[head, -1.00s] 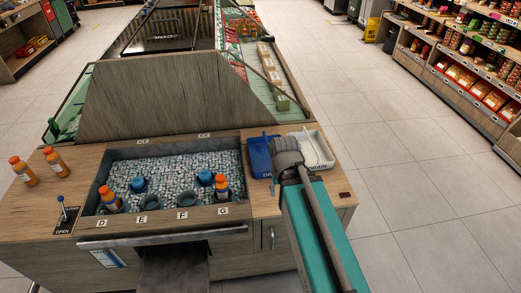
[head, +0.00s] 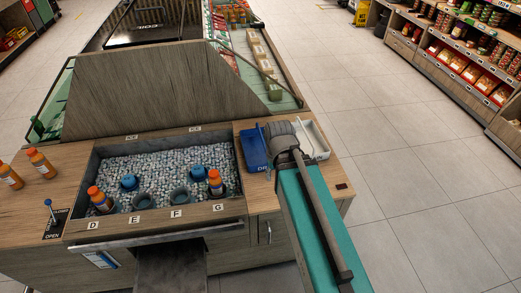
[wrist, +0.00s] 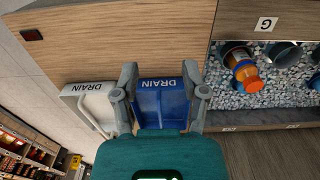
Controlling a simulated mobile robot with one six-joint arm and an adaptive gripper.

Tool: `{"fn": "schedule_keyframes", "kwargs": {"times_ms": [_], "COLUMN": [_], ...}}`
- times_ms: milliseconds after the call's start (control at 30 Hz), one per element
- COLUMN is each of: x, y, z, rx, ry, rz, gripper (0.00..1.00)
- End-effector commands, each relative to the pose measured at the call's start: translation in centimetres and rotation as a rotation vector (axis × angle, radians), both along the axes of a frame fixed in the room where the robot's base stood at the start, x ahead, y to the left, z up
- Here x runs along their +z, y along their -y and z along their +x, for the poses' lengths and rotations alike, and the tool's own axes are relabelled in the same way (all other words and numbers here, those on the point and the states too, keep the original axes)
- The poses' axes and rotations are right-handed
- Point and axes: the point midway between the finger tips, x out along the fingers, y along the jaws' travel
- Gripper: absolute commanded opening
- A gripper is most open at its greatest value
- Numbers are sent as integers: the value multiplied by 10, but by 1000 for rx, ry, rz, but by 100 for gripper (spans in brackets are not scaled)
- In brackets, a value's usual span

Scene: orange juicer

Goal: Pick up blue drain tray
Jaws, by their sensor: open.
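The blue drain tray (head: 253,150) lies on the wooden counter, right of the ice bin in the head view. My arm hides part of it there. In the wrist view the blue drain tray (wrist: 161,102) shows its "DRAIN" label between my two fingers. My gripper (wrist: 160,84) is open, with one finger at each side of the tray in the picture. I cannot tell whether the fingers touch it. My gripper's fingers are hidden behind my arm in the head view.
A white drain tray (wrist: 92,108) lies beside the blue one. The ice bin (head: 165,165) holds orange bottles (head: 215,183) and blue-capped items (head: 130,182). Two more bottles (head: 38,162) stand on the counter's left. Bare counter (wrist: 125,35) lies near the trays.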

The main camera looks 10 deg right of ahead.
Motion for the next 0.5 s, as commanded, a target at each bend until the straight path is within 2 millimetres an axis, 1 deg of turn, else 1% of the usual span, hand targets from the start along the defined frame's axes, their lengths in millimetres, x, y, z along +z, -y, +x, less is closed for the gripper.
{"fn": "schedule_keyframes", "kwargs": {"times_ms": [100,167,267,367,500], "x": [-8,-13,-22,-33,-44], "y": [-1,5,5,1,-10], "z": [12,21,41,68,112], "rx": [9,9,25,46,85], "ry": [6,11,24,48,101], "rz": [-38,-72,-151,-256,-429], "gripper": [57,57,57,57,57]}}
